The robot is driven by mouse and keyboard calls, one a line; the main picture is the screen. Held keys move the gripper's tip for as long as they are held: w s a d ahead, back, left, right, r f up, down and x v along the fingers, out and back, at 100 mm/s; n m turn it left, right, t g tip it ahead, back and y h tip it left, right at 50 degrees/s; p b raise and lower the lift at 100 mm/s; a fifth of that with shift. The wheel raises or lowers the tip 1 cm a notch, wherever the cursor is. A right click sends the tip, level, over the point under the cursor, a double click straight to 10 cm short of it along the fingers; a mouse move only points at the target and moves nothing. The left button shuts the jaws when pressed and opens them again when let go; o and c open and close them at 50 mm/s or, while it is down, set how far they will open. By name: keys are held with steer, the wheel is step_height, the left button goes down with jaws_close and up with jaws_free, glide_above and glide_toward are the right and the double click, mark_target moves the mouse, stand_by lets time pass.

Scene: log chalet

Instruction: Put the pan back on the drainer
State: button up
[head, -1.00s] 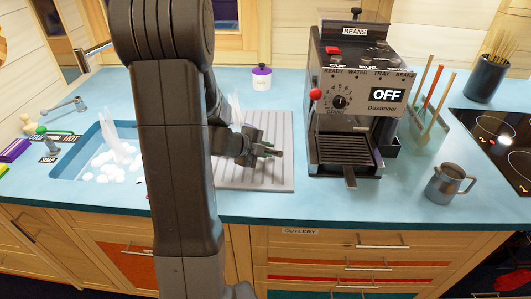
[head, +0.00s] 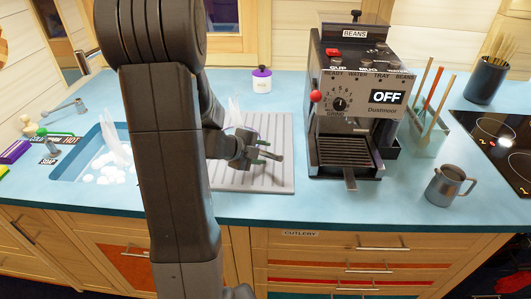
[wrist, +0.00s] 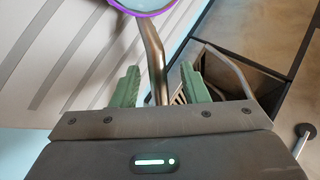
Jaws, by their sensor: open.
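The pan shows in the wrist view as a purple-rimmed edge at the top, with a long brownish metal handle (wrist: 154,55) running down from it. My gripper (wrist: 160,84) is open, and the handle lies between its two green fingers, with a gap on either side. In the head view my gripper (head: 264,151) is over the ribbed grey drainer (head: 276,180). A dark handle end sticks out to its right, and my arm hides most of the pan. I cannot tell whether the pan rests fully on the drainer.
The coffee machine (head: 352,110) stands close to the drainer's right. The sink (head: 68,170) is to the left, partly behind my arm. A metal jug (head: 448,184) and the hob (head: 500,145) are at the right.

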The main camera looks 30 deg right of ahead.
steer(key=v, duration=0.9)
steer(key=shift+a+r, duration=0.2)
